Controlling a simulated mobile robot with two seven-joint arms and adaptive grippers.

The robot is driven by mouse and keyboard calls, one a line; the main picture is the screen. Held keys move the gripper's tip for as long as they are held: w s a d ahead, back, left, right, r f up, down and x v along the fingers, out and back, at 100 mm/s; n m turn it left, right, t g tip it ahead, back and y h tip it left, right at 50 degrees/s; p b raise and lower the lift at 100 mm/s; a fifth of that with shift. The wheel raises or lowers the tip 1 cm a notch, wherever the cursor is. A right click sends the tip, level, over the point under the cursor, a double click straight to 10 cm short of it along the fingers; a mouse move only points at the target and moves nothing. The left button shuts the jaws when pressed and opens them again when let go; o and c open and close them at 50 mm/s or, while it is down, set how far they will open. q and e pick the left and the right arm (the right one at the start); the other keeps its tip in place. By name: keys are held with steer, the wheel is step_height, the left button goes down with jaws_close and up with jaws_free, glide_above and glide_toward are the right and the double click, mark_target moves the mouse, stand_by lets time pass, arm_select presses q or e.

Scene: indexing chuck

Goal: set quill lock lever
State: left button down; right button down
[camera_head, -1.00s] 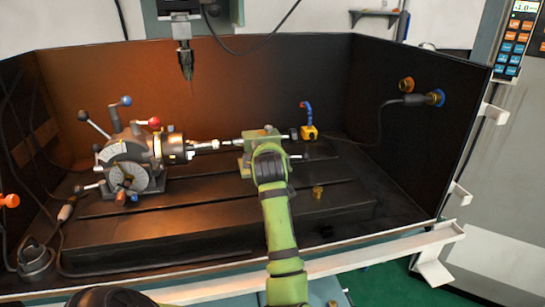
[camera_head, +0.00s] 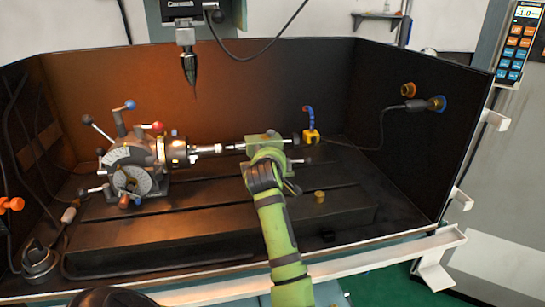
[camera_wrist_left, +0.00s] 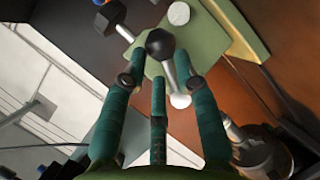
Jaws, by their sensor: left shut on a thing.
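The green tailstock (camera_head: 263,143) stands on the bed to the right of the indexing chuck (camera_head: 173,150), with the bar of the work (camera_head: 212,149) between them. My left gripper (camera_head: 266,160) is at the front of the tailstock and hides most of the lock lever from the head. In the left wrist view, the quill lock lever (camera_wrist_left: 169,72) has a dark round hub, a bright rod and a pale ball end. The green fingers of my left gripper (camera_wrist_left: 163,82) are around this lever, shut on it. The tailstock body (camera_wrist_left: 215,30) is behind it. My right gripper is not in view.
The dividing head (camera_head: 130,175) with red and blue knobs stands at left. A yellow block with a blue hose (camera_head: 311,135) is behind right of the tailstock. A brass piece (camera_head: 320,196) sits on the bed's right. A spindle tool (camera_head: 189,68) hangs above.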

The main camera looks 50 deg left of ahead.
arm_select(q)
steer(key=shift+a+r, duration=0.1)
steer(key=shift+r, duration=0.35)
steer(key=c, duration=1)
jaws_free()
steer(key=v, duration=0.7)
steer(key=shift+f, duration=0.25)
steer(key=shift+s+f, duration=0.1)
